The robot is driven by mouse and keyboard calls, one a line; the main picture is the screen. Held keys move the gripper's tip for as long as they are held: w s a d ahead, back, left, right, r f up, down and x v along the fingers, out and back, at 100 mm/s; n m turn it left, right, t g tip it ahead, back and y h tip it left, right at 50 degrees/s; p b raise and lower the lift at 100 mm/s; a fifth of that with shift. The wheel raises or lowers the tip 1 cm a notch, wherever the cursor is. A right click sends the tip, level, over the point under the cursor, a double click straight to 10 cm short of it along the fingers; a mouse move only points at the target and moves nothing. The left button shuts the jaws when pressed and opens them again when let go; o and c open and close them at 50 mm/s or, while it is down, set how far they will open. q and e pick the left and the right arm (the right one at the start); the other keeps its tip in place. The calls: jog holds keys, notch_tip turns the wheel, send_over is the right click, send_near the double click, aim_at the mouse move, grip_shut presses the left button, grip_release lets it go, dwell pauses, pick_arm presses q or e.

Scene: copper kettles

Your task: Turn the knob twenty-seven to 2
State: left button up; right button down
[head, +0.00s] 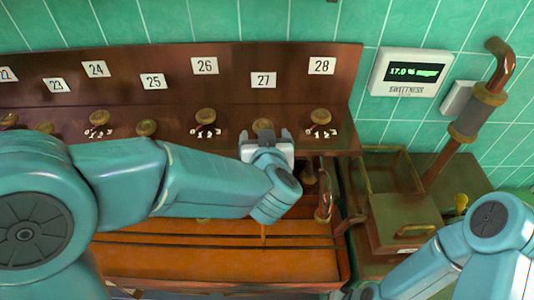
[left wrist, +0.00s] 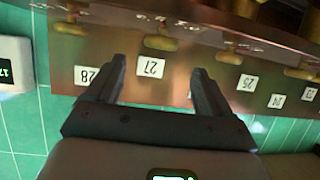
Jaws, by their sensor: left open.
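Knob twenty-seven (head: 262,125) is a round brass knob on the copper panel, below the white label 27 (head: 263,80). My left gripper (head: 268,140) is directly in front of it and hides its scale. In the left wrist view, which sees the panel upside down, the knob (left wrist: 160,43) lies beyond the open fingers of my left gripper (left wrist: 158,75), roughly centred between them. The fingers seem apart from it. The scale digits there are too small and blurred to read, so its setting cannot be told. My right gripper is not in view.
Knob 28 (head: 320,116) and knob 26 (head: 206,116) flank it closely. A white sweetness display (head: 409,73) reads 17.0 %. A copper pipe (head: 470,115) rises at the right. An orange-brown trough (head: 200,262) lies below the panel.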

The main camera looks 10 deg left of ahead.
pick_arm(q)
jog(key=v, duration=0.9)
jog(key=shift+w, duration=0.1)
